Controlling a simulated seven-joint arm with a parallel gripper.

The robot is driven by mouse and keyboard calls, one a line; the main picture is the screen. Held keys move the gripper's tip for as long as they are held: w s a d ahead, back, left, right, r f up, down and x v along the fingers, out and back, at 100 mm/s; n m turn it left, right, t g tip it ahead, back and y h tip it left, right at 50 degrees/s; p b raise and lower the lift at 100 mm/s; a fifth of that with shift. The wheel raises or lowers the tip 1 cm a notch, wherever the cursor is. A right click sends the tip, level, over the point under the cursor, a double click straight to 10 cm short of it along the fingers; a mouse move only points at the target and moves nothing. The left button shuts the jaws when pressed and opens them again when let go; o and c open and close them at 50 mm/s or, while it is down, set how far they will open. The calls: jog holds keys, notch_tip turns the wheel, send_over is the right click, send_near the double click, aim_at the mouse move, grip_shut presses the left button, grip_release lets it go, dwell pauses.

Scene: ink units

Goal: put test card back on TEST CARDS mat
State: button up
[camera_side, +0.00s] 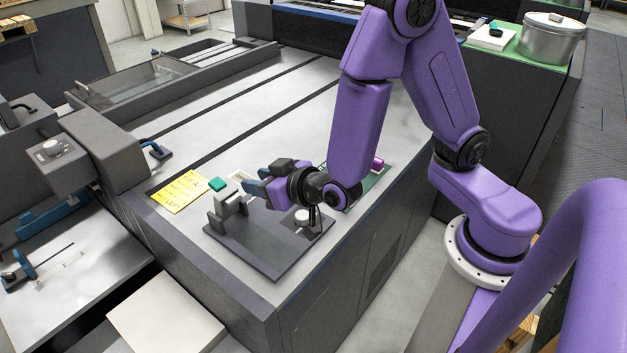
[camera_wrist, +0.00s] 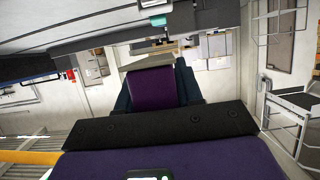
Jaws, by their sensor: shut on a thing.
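In the side view, the fingers and wrist hide most of what is held. A yellow mat (camera_side: 181,191) with dark lettering lies flat to the left of the fixture; its words are too small to read surely. A pale printed piece (camera_side: 239,175) shows beyond the fingertips.
A teal-topped block (camera_side: 217,184) stands at the fixture's back left, between the yellow mat and my gripper. A round white-topped part (camera_side: 302,215) stands on the fixture. A purple piece (camera_side: 377,163) is on a green mat at right. The bench behind is clear.

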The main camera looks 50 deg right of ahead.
jog(key=w+d+f, duration=0.3)
jog(key=w+d, duration=0.2)
jog(key=d, duration=0.5)
jog(key=w+d+f, duration=0.3)
jog(key=w+d, duration=0.2)
jog(key=d, duration=0.4)
jog(key=s+d+f, duration=0.3)
jog(key=s+d, duration=0.3)
jog(key=d, duration=0.2)
jog(key=s+d+f, duration=0.2)
jog(key=s+d, duration=0.4)
jog(key=d, duration=0.1)
jog(key=shift+s+f, duration=0.1)
jog(key=shift+f, duration=3.65)
jog(key=shift+f, duration=0.15)
jog(key=o, duration=1.1)
